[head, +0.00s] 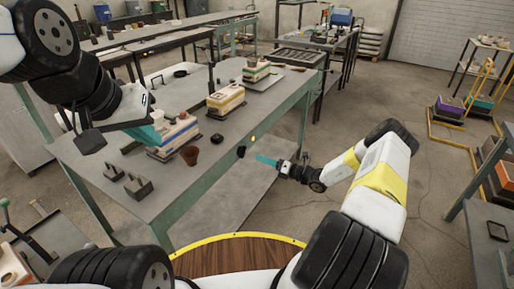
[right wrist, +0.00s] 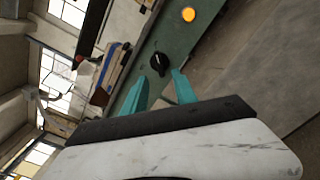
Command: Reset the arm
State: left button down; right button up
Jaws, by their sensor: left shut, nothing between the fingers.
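My left arm comes in from the upper left of the head view. Its gripper (head: 150,134) is shut and empty, with teal fingers over the near left part of the workbench (head: 185,177), close to a layered box (head: 174,136). My right gripper (head: 262,159) is off the bench's right edge, pointing left at a black knob (head: 241,151) on the green side of the bench. In the right wrist view its two teal fingers (right wrist: 158,75) are apart with nothing held, and the black knob (right wrist: 157,61) shows beyond the tips. No ladle can be made out.
Other benches stand behind.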

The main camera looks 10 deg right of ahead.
jog(key=s+a+r+n+g+h, duration=0.1)
jog(key=s+a+r+n+g, duration=0.2)
jog(key=r+n, duration=0.45)
jog(key=s+a+r+n+g+h, duration=0.2)
jog(key=s+r+n+g, duration=0.2)
jog(key=s+r+n, duration=0.3)
jog(key=s+a+r+n+g+h, duration=0.1)
jog(key=s+a+r+n+g, duration=0.15)
jog(key=r+n, duration=0.5)
jog(key=s+d+r+n+t+h, duration=0.2)
jog(key=s+r+n, duration=0.4)
jog(key=s, duration=0.6)
jog(key=s+d+r+n+t+h, duration=0.2)
jog(key=s+d+r+n+h, duration=0.3)
jog(key=s+r, duration=0.6)
jog(key=shift+s+d+r+n+t+h, duration=0.3)
jog(key=shift+s+n+h, duration=0.3)
jog(key=shift+n, duration=0.6)
jog(key=shift+s+a, duration=0.1)
